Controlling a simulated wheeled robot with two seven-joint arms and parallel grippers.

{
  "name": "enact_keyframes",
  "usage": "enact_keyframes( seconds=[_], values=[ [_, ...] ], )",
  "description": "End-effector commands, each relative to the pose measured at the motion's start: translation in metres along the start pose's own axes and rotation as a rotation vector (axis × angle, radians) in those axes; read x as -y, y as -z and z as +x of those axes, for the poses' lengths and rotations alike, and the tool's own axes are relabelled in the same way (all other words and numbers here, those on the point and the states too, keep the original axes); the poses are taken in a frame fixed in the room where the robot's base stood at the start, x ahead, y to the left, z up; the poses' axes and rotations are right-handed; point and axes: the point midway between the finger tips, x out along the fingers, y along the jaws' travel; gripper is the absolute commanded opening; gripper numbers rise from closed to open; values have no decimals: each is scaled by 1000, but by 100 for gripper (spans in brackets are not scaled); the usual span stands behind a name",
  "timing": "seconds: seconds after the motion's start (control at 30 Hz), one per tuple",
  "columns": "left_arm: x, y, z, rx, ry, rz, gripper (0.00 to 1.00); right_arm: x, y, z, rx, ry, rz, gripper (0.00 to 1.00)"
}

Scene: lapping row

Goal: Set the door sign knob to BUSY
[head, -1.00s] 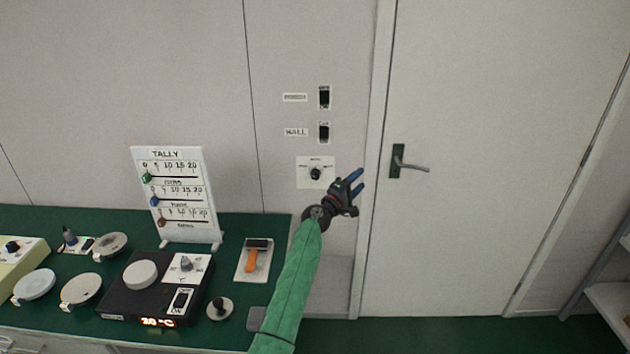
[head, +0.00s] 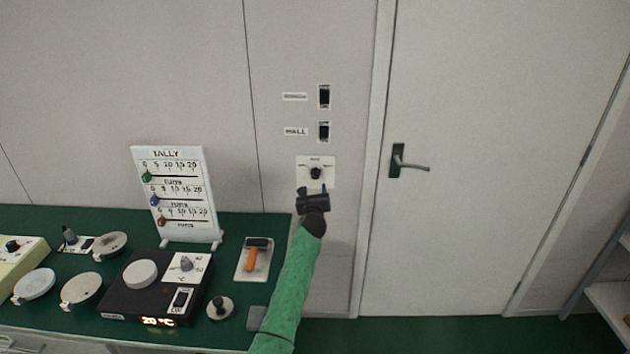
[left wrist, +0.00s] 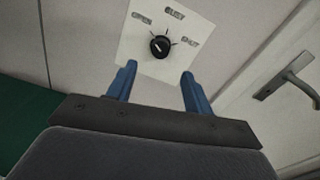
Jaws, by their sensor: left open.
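The door sign knob (head: 316,173) is a small black dial on a white plate (head: 328,162) on the wall, left of the door. In the left wrist view the knob (left wrist: 159,46) has a pale mark, and I cannot tell surely which label it points to. The plate (left wrist: 133,42) reads OPEN at left and BUSY at top; the right label is hard to read. My left gripper (head: 313,191) is just below the knob, facing the wall. Its blue fingers (left wrist: 158,72) are apart and empty, with the knob beyond their tips. My right gripper is out of view.
Two black wall switches (head: 324,97) (head: 324,132) sit above the plate. The door handle (head: 410,164) is to the right. The green bench (head: 235,225) at lower left holds a tally board (head: 175,197), a black heater unit (head: 125,290) and other small devices.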

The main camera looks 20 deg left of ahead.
Motion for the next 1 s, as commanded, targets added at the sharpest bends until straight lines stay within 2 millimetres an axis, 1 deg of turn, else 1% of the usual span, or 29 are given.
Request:
enact_keyframes(
  seconds=[0.17,0.4,0.6,0.8,1.0],
  values=[
    [1,-2,15,1,0,-5,51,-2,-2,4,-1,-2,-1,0],
    [1,-2,48,1,0,-2,51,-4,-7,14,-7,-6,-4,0],
    [1,-1,67,2,0,-2,51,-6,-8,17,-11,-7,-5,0],
    [1,-1,76,2,2,-1,51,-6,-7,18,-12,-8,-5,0],
    [1,-1,77,2,2,-1,51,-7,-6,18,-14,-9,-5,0]
  ],
)
